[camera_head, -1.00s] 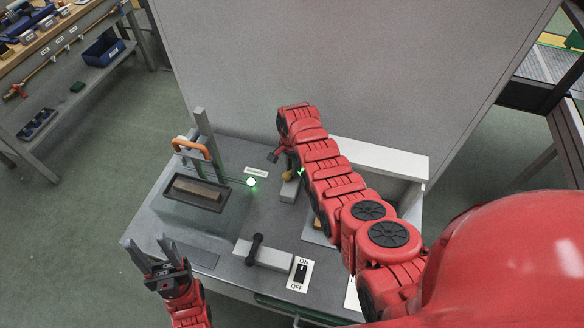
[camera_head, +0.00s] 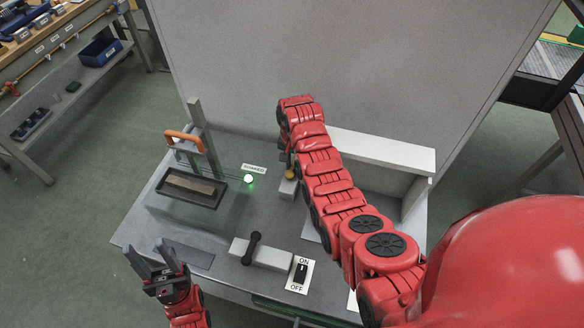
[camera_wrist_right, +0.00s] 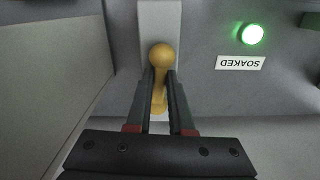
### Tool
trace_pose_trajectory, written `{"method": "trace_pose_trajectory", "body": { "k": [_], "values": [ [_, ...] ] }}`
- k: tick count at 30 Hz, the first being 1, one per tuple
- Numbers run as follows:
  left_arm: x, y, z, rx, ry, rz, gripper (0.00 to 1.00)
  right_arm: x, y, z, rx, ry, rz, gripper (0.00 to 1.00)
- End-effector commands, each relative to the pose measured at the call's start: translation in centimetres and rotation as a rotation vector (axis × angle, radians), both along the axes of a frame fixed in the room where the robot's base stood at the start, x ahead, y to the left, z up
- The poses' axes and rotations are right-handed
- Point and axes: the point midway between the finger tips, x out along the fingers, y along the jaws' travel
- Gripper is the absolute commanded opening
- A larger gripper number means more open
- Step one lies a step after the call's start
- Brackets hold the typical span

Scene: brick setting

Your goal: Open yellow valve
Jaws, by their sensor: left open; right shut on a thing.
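The yellow valve (camera_wrist_right: 160,58) shows in the right wrist view as a round knob with a handle (camera_wrist_right: 159,98) on a light grey block (camera_wrist_right: 160,18). My right gripper (camera_wrist_right: 161,80) has its two fingers on either side of the handle and is shut on it. In the head view a small part of the yellow valve (camera_head: 291,174) shows beside my red right arm, which hides my right gripper. My left gripper (camera_head: 158,262) is open and empty at the front left of the table, away from the valve.
A lit green lamp (camera_head: 248,180) sits beside a SOAKED label (camera_head: 254,169). A dark tray (camera_head: 190,187) and an orange handle (camera_head: 184,139) stand at left. A black lever (camera_head: 251,249) and an ON/OFF switch (camera_head: 300,272) are at the front. A light shelf (camera_head: 385,150) stands at right.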

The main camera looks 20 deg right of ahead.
Motion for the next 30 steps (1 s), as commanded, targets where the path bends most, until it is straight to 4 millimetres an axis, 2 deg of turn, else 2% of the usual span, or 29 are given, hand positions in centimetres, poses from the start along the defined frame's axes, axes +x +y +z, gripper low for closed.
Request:
{"method": "trace_pose_trajectory", "body": {
  "k": [1, 6, 22, 23, 24, 27, 30],
  "values": [
    [-0.01, 0.0, -0.64, 0.0, 0.0, 0.0, 0.5, 0.04, 0.0, -0.34, 0.0, -0.003, 0.021, 0.0],
    [0.0, 0.0, -1.22, 0.0, 0.0, 0.0, 0.5, -0.06, -0.04, -0.16, 0.0, 0.0, 0.078, 0.0],
    [-0.01, 0.0, -1.37, 0.0, 0.0, 0.0, 0.5, -0.07, -0.07, 0.03, 0.0, 0.0, 0.107, 0.0],
    [0.0, 0.0, -1.37, 0.0, 0.0, 0.0, 0.5, -0.07, -0.07, 0.03, 0.0, 0.0, 0.107, 0.24],
    [0.0, 0.0, -1.37, 0.0, 0.0, 0.0, 0.5, -0.07, -0.07, 0.03, 0.0, 0.0, 0.107, 0.31],
    [0.0, 0.0, -1.37, 0.0, 0.0, 0.0, 0.5, -0.08, -0.08, 0.02, 0.0, 0.0, 0.107, 0.49],
    [0.0, 0.0, -1.37, 0.0, 0.0, 0.0, 0.5, -0.08, -0.09, 0.02, 0.0, 0.0, 0.106, 0.5]
  ]
}}
